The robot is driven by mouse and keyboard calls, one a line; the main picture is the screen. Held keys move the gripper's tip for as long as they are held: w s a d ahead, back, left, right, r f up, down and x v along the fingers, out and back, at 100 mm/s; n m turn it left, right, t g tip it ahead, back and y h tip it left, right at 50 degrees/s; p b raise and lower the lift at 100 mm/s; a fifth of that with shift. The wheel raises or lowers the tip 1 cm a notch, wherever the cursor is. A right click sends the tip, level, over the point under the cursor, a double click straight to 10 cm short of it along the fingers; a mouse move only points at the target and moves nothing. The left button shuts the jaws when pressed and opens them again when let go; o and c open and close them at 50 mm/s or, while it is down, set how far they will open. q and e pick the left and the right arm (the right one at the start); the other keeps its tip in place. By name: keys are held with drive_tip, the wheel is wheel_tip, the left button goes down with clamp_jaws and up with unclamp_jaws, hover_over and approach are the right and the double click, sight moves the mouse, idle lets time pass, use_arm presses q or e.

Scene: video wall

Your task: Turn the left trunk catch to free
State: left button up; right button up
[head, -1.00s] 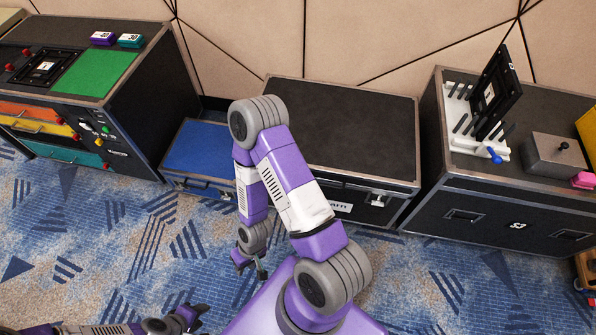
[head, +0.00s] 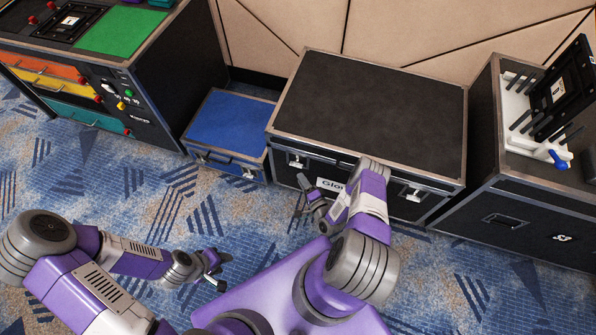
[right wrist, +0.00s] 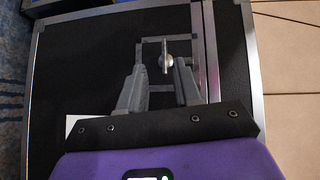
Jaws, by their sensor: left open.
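The black trunk (head: 372,105) stands closed against the wall, lid down. Its left catch (head: 296,161) is on the front near the left corner. In the right wrist view a silver catch (right wrist: 166,56) with a thin turning piece sits in a square plate. The turning piece runs along the trunk's lid edge. My right gripper (right wrist: 160,70) is open, its fingers apart with the catch between and just beyond the tips. In the head view my right gripper (head: 304,186) is just in front of the left catch. My left gripper (head: 216,268) is open and empty above the carpet.
The trunk's right catch (head: 413,193) is at the other end of its front. A blue case (head: 230,124) stands to the left. A cabinet with coloured drawers (head: 95,115) is at far left; a black case (head: 535,205) stands right. Carpet in front is free.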

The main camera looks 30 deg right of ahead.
sight(296, 164)
drive_tip(key=w+d+m+t+b, duration=0.1)
drive_tip(key=w+b, duration=0.1)
drive_tip(key=w, duration=0.4)
drive_tip(key=shift+w+d+h, duration=0.15)
drive_tip(key=shift+d+h, duration=0.1)
drive_tip(key=shift+h, duration=0.15)
drive_tip(key=shift+f, duration=0.1)
clamp_jaws()
